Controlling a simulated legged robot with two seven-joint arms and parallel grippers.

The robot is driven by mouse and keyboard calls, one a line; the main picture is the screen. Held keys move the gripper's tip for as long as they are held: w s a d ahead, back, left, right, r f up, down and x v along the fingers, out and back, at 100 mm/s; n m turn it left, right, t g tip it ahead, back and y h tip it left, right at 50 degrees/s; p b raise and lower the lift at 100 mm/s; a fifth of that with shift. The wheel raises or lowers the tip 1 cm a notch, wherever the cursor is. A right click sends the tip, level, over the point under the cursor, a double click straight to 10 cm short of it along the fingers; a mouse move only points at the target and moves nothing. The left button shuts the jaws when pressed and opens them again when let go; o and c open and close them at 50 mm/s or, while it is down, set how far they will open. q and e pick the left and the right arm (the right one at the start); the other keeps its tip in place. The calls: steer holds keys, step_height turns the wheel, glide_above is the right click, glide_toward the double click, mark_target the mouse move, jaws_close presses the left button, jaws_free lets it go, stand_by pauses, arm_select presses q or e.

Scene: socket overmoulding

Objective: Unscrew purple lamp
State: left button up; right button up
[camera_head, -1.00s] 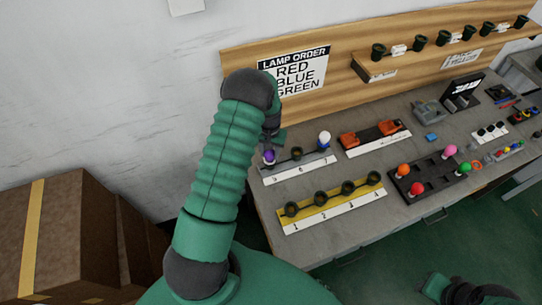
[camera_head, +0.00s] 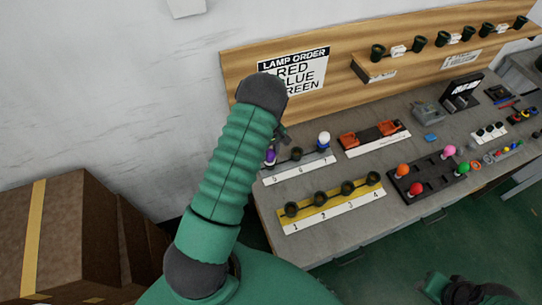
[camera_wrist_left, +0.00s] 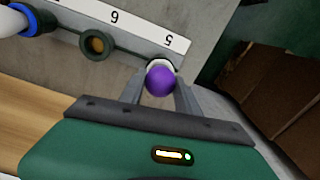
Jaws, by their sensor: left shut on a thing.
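The purple lamp (camera_head: 270,156) is at position 5, at the left end of the grey strip (camera_head: 300,171). In the left wrist view the purple lamp (camera_wrist_left: 160,81) sits between the two fingers of my left gripper (camera_wrist_left: 161,88), which is shut on it. A pale ring of the socket shows just behind the lamp. In the head view my left gripper (camera_head: 279,138) is mostly hidden behind my arm. I cannot tell whether the lamp's thread is still in the socket.
An empty socket (camera_wrist_left: 97,43) at position 6 is beside the lamp, then a white lamp (camera_head: 324,138) with a blue base. A yellow strip (camera_head: 332,207) with several empty sockets lies in front. A black tray (camera_head: 435,178) with coloured lamps is to the right. Cardboard boxes (camera_head: 75,235) stand left.

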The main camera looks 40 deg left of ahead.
arm_select(q)
steer(key=n, duration=0.2)
steer(key=shift+r+n+p, duration=0.1)
steer(key=shift+n+p, duration=0.2)
steer(key=shift+n, duration=1)
steer(key=n, duration=0.2)
steer(key=shift+n+p, duration=0.3)
steer(key=shift+p, duration=0.05)
steer(key=shift+n, duration=0.9)
steer(key=o, duration=1.1)
